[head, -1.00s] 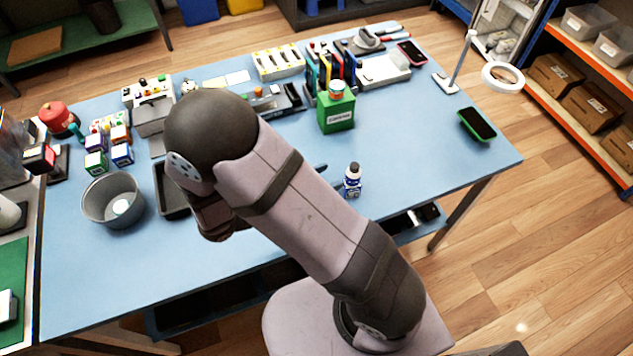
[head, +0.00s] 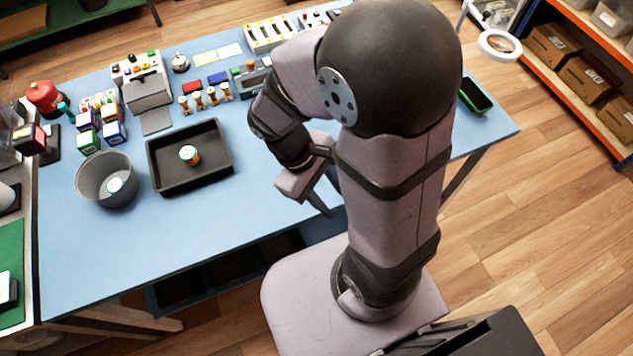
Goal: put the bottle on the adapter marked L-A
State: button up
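My gripper (head: 319,203) hangs low near the table's front edge, right of the black tray. My own arm hides much of it, so I cannot tell whether its fingers are open or shut, or whether they hold anything. The small white and blue bottle with a dark cap is hidden now behind my arm. No marking L-A is readable in the head view, so I cannot tell which thing is that adapter.
Several small pegs (head: 212,96) stand behind the tray, and several coloured boxes (head: 88,140) at left. The blue table (head: 120,255) is clear in front.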

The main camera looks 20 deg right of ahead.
jog(key=shift+w+a+r+m+t+y, duration=0.35)
jog(key=shift+w+m+t+y, duration=0.25)
jog(key=shift+m, duration=0.45)
jog(key=shift+w+a+r+m+t+y, duration=0.2)
jog(key=shift+w+a+m+t+y, duration=0.2)
jog(key=shift+m+y, duration=0.45)
jog(key=shift+w+a+r+m+t+y, duration=0.3)
jog(key=shift+w+a+m+t+y, duration=0.15)
jog(key=shift+m, duration=0.75)
jog(key=shift+d, duration=0.1)
